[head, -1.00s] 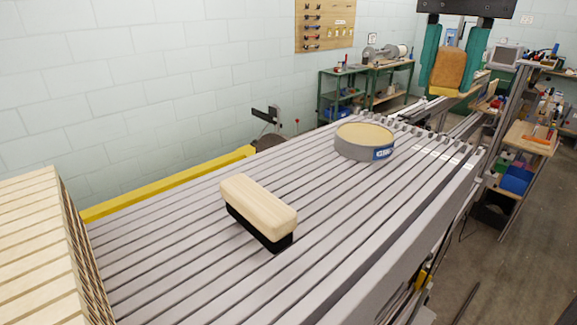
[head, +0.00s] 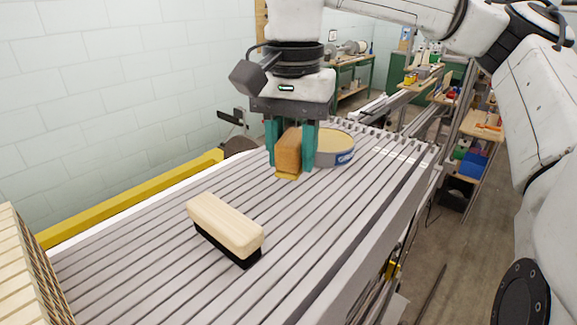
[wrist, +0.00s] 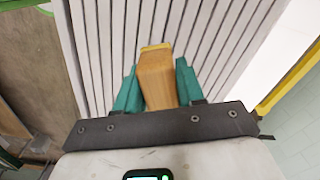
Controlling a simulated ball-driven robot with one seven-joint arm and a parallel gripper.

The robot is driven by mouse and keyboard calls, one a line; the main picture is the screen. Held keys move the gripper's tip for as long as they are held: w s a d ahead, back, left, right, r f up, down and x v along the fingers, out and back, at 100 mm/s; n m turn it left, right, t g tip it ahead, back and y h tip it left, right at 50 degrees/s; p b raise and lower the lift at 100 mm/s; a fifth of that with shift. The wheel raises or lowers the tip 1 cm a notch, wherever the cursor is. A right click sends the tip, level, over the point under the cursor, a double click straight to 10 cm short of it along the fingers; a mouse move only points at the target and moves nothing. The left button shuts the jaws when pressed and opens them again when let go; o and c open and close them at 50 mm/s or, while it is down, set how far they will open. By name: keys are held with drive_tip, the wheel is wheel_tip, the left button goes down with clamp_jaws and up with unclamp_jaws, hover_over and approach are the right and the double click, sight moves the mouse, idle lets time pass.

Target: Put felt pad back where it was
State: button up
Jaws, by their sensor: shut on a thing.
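The felt pad (head: 288,151), a brown wooden block with a yellow layer at its lower end, is upright between the teal fingers of my gripper (head: 291,160). My gripper is shut on it and points down over the grooved grey table (head: 330,215). The yellow end is low over the slats; I cannot tell whether it touches them. In the wrist view the felt pad (wrist: 157,78) shows between both fingers (wrist: 157,92), with slats beyond it.
A round tin (head: 338,150) with a blue label stands just behind and right of my gripper, partly hidden by it. A pale wooden brush with black bristles (head: 225,228) lies nearer, at left. Slats between them are clear. A yellow rail (head: 130,198) runs along the wall side.

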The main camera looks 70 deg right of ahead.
sight(288, 170)
drive_tip(key=f, duration=0.1)
drive_tip(key=f+p, duration=0.1)
drive_tip(key=f, duration=0.1)
drive_tip(key=shift+w+a, duration=0.2)
drive_tip(key=shift+f, duration=0.3)
drive_tip(key=shift+f, duration=0.15)
drive_tip(key=o, duration=0.9)
drive_tip(key=shift+o, duration=0.2)
drive_tip(key=shift+r, duration=0.3)
wheel_tip(288, 170, up, 12)
drive_tip(key=shift+f+b, duration=0.1)
drive_tip(key=shift+b, duration=0.85)
